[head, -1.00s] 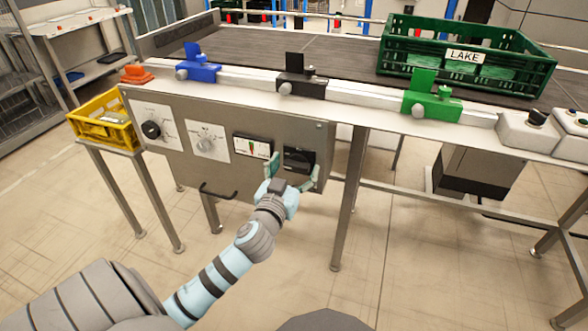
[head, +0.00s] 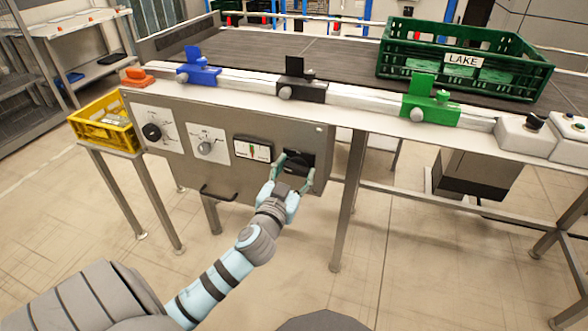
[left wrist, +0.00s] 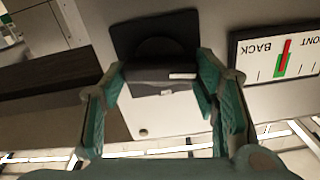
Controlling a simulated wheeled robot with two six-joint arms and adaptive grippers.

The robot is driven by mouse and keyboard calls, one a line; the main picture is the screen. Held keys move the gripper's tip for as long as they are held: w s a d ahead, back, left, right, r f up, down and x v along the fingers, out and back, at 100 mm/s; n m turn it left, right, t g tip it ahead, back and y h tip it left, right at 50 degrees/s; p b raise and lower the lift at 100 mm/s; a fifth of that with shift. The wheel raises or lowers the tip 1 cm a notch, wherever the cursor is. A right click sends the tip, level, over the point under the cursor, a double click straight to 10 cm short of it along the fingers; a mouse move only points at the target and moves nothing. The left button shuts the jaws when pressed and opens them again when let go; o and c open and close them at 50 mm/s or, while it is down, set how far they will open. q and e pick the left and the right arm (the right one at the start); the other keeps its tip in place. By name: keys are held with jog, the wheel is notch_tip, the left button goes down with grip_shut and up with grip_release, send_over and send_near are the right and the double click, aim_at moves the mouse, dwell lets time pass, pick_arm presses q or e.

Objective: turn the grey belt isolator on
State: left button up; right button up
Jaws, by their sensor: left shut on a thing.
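The belt isolator has a dark grey handle (left wrist: 160,73) on a black square plate (head: 298,161) at the right end of the grey control box. My left gripper (head: 294,169) is at this plate, its fingers on either side of the handle. In the left wrist view the gripper (left wrist: 163,92) is shut on the handle. The handle's bar lies across that picture, with a short white mark near its right end. The fingers and hand hide part of the plate in the head view. My right gripper is not in view.
Left of the isolator are a FRONT/BACK gauge (head: 253,149), a grey knob (head: 205,147) and a black knob (head: 152,131). A bar handle (head: 218,194) juts out below. Blue, black and green clamps line the conveyor rail above. A green LAKE crate (head: 395,65) stands on the belt.

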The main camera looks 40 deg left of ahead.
pick_arm(q)
jog(key=m+p, duration=0.1)
jog(key=m, duration=0.1)
jog(key=shift+m, duration=0.3)
jog(key=m+p, duration=0.1)
jog(key=m, duration=0.2)
jog(key=shift+d+m, duration=0.1)
jog(key=shift+m, duration=0.2)
jog(key=m+p, duration=0.1)
jog(key=m, duration=0.2)
jog(key=shift+f+m+p, duration=0.15)
jog(key=shift+m+p, duration=0.15)
jog(key=shift+m, duration=0.5)
jog(key=shift+m+p, duration=0.4)
jog(key=shift+m, duration=0.5)
jog(key=shift+f+m, duration=0.1)
jog(key=shift+m, duration=0.9)
jog(key=shift+d+m+p, duration=0.1)
jog(key=shift+m+p, duration=0.2)
jog(key=shift+m, duration=0.1)
jog(key=shift+f+m, duration=0.1)
jog(key=shift+m, duration=0.2)
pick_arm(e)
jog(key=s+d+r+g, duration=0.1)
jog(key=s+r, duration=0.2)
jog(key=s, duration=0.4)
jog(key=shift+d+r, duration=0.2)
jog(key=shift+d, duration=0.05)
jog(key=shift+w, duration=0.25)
